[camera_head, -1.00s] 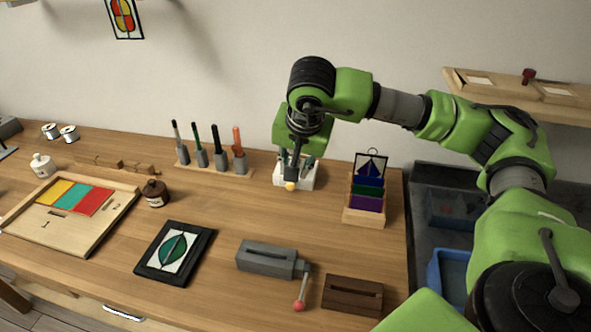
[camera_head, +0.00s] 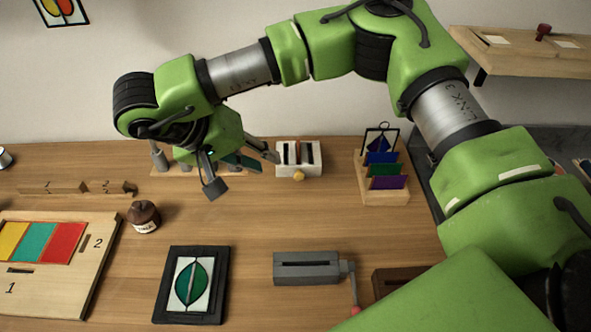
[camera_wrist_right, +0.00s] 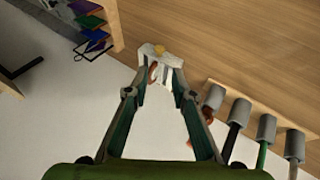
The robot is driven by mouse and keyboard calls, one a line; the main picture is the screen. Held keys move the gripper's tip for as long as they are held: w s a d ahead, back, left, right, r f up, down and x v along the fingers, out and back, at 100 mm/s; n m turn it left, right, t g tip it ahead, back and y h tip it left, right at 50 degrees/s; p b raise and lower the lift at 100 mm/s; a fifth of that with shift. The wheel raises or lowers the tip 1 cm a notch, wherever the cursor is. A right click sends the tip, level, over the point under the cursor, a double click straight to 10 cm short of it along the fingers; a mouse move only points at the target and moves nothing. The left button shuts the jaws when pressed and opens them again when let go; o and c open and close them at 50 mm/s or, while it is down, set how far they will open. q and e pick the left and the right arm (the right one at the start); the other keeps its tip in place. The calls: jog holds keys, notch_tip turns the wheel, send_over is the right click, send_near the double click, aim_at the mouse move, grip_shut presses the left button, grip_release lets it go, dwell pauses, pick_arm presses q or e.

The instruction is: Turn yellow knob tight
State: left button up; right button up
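The yellow knob (camera_head: 298,176) is on the front of a small white block (camera_head: 313,158) with dark slots in its top, at the back of the table. My right gripper (camera_head: 238,171) is to the left of the block in the head view. Its two fingers are spread apart with nothing between them, and it does not touch the knob. Whether the knob is tight cannot be told. My left gripper is not in view.
A tool rack (camera_head: 160,172) is partly hidden behind my right gripper. A card holder (camera_head: 385,192) stands right of the white block.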

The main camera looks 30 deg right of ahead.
aim_at(297, 177)
jog(key=p+x, duration=0.1)
jog(key=x, duration=1.1)
jog(key=shift+s+d+f+p, duration=0.1)
jog(key=shift+s+p, duration=0.05)
jog(key=shift+p, duration=0.2)
jog(key=shift+d+f, duration=0.2)
jog(key=shift+f, duration=0.15)
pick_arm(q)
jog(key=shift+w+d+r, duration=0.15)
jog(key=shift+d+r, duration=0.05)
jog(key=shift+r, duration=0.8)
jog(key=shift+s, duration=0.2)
pick_arm(e)
grip_shut()
